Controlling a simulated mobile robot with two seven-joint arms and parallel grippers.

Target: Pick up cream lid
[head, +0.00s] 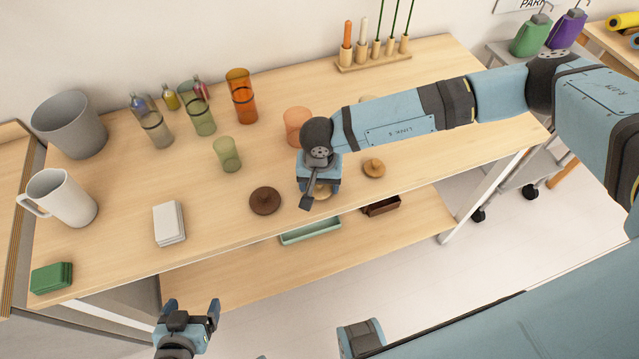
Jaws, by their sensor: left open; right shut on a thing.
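The cream lid (322,192) shows only in part, behind and beside my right gripper (308,202), near the front edge of the tabletop. The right gripper points down and is shut on the lid; its body hides most of it, and I cannot tell whether the lid is clear of the wood. My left gripper (188,309) is open and empty, in front of the table at the lower left.
A dark brown lid (265,201) lies left of the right gripper, a tan lid (374,168) right of it. An orange cup (297,125) stands behind. A white mug (62,197) and white card stack (169,223) are at left. A green tray (310,230) sits below.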

